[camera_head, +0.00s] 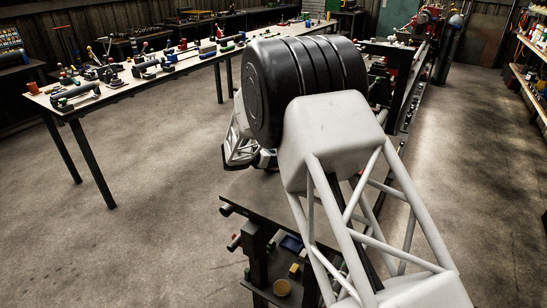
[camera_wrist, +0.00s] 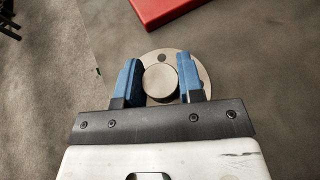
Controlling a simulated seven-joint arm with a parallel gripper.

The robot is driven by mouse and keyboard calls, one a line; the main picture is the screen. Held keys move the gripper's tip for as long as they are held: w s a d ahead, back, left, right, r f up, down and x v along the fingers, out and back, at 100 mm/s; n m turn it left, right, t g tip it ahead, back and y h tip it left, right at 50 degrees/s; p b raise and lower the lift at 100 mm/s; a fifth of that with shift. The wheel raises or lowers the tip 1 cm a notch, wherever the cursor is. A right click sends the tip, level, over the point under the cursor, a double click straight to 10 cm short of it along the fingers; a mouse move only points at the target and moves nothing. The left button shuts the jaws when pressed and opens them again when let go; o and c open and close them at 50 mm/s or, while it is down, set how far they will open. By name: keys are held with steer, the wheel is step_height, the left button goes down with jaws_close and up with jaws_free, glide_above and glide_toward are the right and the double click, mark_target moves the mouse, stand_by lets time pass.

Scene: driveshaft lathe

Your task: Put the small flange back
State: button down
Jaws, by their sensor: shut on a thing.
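In the wrist view the small flange (camera_wrist: 203,75) is a round metal disc with bolt holes and a raised round hub in its middle. My gripper (camera_wrist: 160,80) has two blue fingers, one on each side of the hub, and is shut on it. The fingers and the dark gripper bar hide part of the disc's sides and near edge. In the head view my own arm covers the gripper and the flange, so neither can be made out there.
A red block or box (camera_wrist: 168,8) lies near the top of the wrist view, just beyond the flange. In the head view a long table (camera_head: 130,79) with many tools and parts stands at the left. Open concrete floor (camera_head: 130,235) lies in front of it. Shelves (camera_head: 533,62) line the right wall.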

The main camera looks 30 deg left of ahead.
steer(key=shift+f, duration=0.1)
steer(key=c, duration=0.8)
jaws_free()
steer(key=shift+o, duration=0.2)
steer(key=v, duration=1.2)
